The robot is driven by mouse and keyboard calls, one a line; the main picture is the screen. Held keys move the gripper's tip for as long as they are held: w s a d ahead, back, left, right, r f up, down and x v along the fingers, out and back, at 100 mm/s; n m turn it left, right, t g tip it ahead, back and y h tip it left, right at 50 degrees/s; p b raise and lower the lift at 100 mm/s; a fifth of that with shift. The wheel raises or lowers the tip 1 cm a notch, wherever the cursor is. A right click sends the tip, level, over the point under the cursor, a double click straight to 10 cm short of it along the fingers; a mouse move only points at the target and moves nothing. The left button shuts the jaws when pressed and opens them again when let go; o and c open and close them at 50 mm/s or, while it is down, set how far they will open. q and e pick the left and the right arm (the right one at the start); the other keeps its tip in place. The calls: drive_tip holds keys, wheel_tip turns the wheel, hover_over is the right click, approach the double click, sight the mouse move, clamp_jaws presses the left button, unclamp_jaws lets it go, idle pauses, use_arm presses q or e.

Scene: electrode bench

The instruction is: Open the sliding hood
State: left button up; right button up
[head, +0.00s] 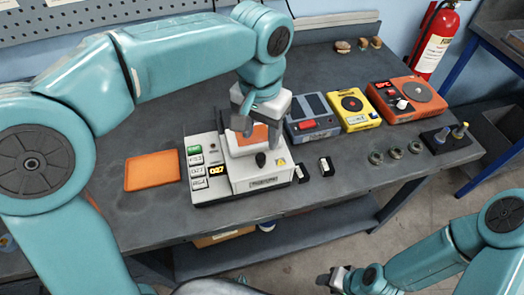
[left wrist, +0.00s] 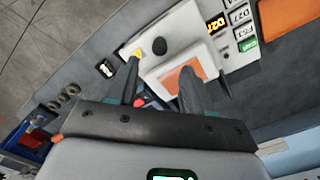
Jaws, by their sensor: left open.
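A white bench instrument (head: 243,188) with a keypad and a lit display stands on the grey bench. On its top is a pale hood (head: 238,149) with an orange panel (head: 260,133), partly hidden by my gripper. A black knob (head: 260,159) stands in front of the panel. The hood also shows in the left wrist view (left wrist: 206,67), with the knob (left wrist: 159,46) beyond my fingers. Contact cannot be told. My right gripper (head: 336,281) is low at the front, its jaws unclear.
An orange mat (head: 152,171) lies left of the instrument. Grey (head: 312,118), yellow (head: 354,107) and orange (head: 408,101) devices stand to the right. A pegboard is behind.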

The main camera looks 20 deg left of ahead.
sight(261, 156)
use_arm(q)
wheel_tip(261, 156, down, 7)
drive_tip(key=shift+s+r, duration=0.1)
drive_tip(key=shift+s, duration=0.05)
drive_tip(key=shift+f, duration=0.25)
drive_tip(key=shift+s+r, duration=0.1)
drive_tip(key=shift+c, duration=0.4)
clamp_jaws()
drive_tip(key=shift+w, duration=0.2)
